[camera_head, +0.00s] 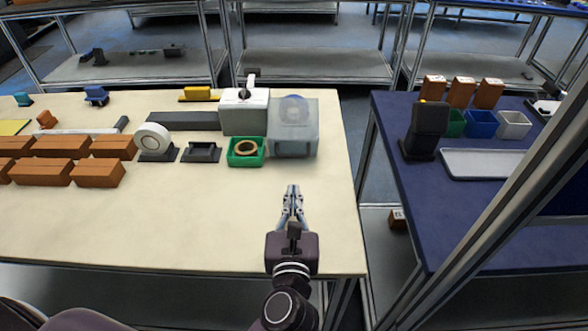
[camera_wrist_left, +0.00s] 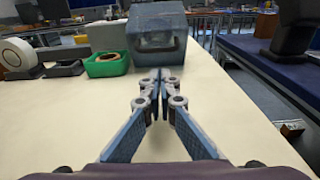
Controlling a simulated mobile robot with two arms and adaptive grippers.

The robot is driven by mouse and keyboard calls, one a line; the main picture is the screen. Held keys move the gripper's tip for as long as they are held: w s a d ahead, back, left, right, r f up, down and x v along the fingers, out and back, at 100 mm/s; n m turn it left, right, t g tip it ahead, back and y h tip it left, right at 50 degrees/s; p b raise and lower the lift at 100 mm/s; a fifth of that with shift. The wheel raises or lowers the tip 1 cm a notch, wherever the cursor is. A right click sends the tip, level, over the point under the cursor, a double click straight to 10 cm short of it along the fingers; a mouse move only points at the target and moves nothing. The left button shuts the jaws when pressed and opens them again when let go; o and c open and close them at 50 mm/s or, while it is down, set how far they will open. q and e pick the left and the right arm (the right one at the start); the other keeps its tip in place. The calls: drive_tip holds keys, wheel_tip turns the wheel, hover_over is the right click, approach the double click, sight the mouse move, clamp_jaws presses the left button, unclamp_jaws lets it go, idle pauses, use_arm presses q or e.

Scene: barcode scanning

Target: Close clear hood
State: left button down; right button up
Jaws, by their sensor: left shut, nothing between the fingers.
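The clear hood (camera_head: 293,127) is a see-through, bluish-grey box at the back right of the cream table, right beside a white machine (camera_head: 244,112). A round shape shows faintly through its upper part. In the left wrist view the hood (camera_wrist_left: 158,38) stands straight ahead, with a dark opening or slot on its front. I cannot tell whether it is open or closed. My left gripper (camera_head: 293,190) is shut and empty, in front of the hood and apart from it. It also shows in the left wrist view (camera_wrist_left: 158,75). My right gripper is not in view.
A green bin (camera_head: 246,162) with a tan ring inside stands left of the hood. A white tape roll (camera_head: 153,137) and several brown boxes (camera_head: 69,172) are farther left. A blue table (camera_head: 395,182) stands across a gap on the right. The cream table's front right is clear.

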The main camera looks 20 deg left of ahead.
sight(293, 135)
use_arm(q)
drive_tip(key=shift+w+f, duration=0.3)
drive_tip(key=shift+w+a+r, duration=0.1)
drive_tip(key=shift+w+a, duration=0.05)
drive_tip(key=shift+w, duration=0.15)
drive_tip(key=p+x, duration=0.1)
drive_tip(key=x, duration=0.8)
